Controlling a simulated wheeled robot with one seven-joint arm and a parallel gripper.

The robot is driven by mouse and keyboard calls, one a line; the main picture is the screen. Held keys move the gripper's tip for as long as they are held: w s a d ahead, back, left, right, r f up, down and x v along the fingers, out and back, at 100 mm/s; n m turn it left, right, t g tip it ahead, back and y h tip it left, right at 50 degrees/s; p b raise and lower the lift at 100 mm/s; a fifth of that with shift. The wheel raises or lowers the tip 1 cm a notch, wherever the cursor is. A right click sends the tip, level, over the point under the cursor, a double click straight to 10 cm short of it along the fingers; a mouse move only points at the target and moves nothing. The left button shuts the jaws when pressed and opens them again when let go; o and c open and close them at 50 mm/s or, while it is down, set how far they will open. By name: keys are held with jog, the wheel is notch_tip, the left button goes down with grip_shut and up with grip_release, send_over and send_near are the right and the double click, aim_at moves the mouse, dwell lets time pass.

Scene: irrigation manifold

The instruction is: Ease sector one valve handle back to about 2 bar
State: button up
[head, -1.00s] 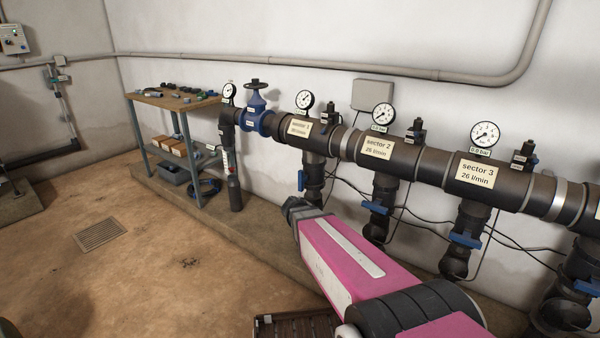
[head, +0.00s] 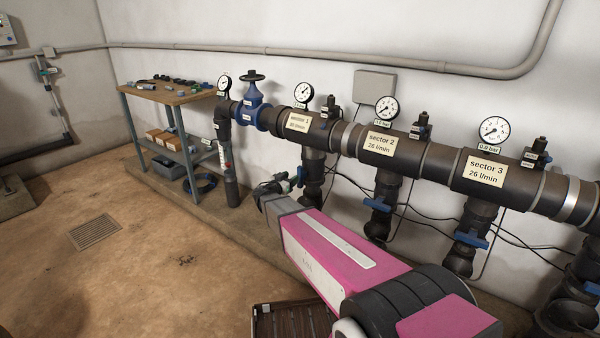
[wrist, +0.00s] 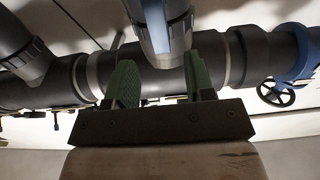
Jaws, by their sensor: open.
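The sector 1 valve handle (head: 300,176) is a blue lever on the dark drop pipe under the "sector 1" label (head: 299,122). It hangs roughly along its pipe, partly hidden by my gripper. In the wrist view the blue handle (wrist: 155,24) shows at the top, between the lines of my two fingers and apart from the pads. My gripper (wrist: 161,84) is open and empty, with green pads; in the head view my gripper (head: 281,184) is just left of the handle. The sector 1 gauge (head: 303,94) stands above the pipe; its reading is too small to tell.
Sector 2 (head: 378,205) and sector 3 (head: 471,239) have blue handles sticking out sideways. A blue gate valve (head: 253,103) sits left on the main pipe. A workbench (head: 170,95) stands back left. Thin cables run behind the drop pipes.

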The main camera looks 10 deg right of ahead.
aim_at(299, 172)
jog(key=x, duration=0.7)
jog(key=shift+w+d, duration=0.2)
jog(key=shift+w, duration=0.05)
grip_shut()
